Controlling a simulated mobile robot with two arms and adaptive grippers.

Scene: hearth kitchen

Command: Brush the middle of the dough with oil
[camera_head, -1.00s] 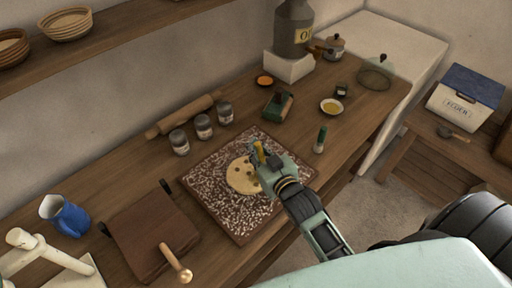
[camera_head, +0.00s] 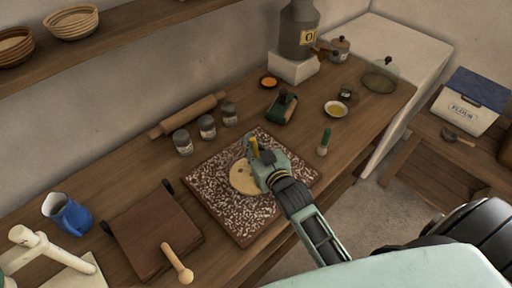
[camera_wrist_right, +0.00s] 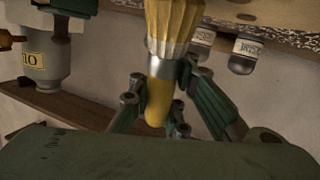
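The dough (camera_head: 241,180) is a flat, pale round on a flour-dusted dark board (camera_head: 222,212). My right gripper (camera_head: 257,158) is over the dough's right part and hides some of it. It is shut on a brush (camera_head: 254,146) with a yellow handle. The brush also shows in the right wrist view (camera_wrist_right: 172,30), with a silver ferrule and pale bristles pointing toward the dough. Whether the bristles touch the dough is hidden. A small white bowl of yellow oil (camera_head: 336,109) stands at the right. My left gripper is not in view.
A brown board (camera_head: 153,232), wooden pestle (camera_head: 177,262) and blue jug (camera_head: 67,215) are at left. The oil can (camera_head: 299,30) stands at the back.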

